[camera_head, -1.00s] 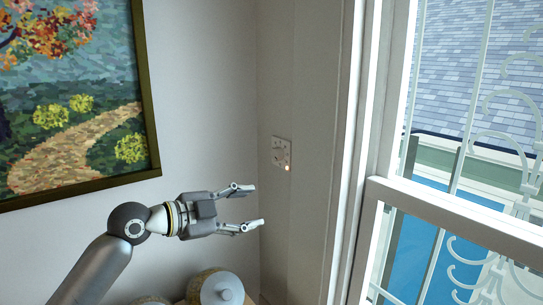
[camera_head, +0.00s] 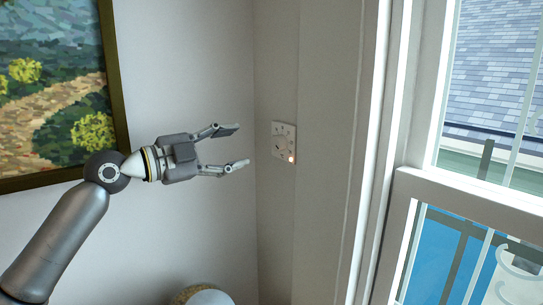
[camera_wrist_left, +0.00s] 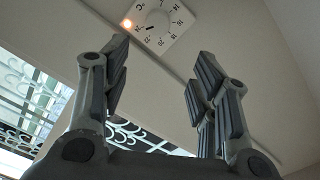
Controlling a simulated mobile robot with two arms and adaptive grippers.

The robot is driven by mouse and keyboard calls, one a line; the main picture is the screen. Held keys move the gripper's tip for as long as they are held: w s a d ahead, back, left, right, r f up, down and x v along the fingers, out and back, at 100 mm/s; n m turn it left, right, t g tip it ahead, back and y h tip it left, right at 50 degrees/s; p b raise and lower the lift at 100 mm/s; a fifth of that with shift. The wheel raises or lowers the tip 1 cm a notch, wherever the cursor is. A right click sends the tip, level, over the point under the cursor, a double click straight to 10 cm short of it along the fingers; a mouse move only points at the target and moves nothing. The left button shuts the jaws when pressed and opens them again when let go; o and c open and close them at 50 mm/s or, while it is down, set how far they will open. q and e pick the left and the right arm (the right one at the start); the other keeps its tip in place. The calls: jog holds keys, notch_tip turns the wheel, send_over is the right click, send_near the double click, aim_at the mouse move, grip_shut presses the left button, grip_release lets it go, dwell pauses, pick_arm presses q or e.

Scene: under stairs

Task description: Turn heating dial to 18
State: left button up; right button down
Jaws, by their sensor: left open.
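The heating dial is on a small white square plate (camera_head: 284,142) on the wall, left of the window. A small orange light glows at the plate's lower right. In the left wrist view the plate (camera_wrist_left: 160,24) is at the top, tilted, with printed marks around a round dial; a short dark mark shows on it, but its exact setting is hard to read. My left gripper (camera_head: 236,146) is open and empty, just left of the plate and pointing at it, apart from it. Its two fingers (camera_wrist_left: 162,60) frame the space below the plate in the wrist view. My right gripper is not seen.
A framed landscape painting (camera_head: 52,90) hangs on the left wall. The window (camera_head: 470,190) with its white frame is at the right. A pale round-lidded container (camera_head: 205,296) stands at the bottom. The wall around the plate is clear.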

aim_at(275, 144)
pick_arm(q)
jog(key=p+x, duration=0.1)
jog(key=x, duration=0.2)
jog(key=p+x, duration=0.1)
jog(key=x, duration=0.3)
jog(key=w+f+p+x, duration=0.1)
jog(key=p+x, duration=0.1)
jog(key=x, duration=0.1)
jog(key=shift+a, duration=0.2)
jog(key=shift+w+d+f+p, duration=0.1)
jog(key=shift+w+d+p, duration=0.25)
jog(key=shift+d, duration=0.2)
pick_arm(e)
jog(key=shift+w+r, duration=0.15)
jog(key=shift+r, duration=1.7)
pick_arm(q)
jog(key=c, duration=1.1)
jog(key=shift+o, duration=0.2)
jog(key=shift+f, duration=0.1)
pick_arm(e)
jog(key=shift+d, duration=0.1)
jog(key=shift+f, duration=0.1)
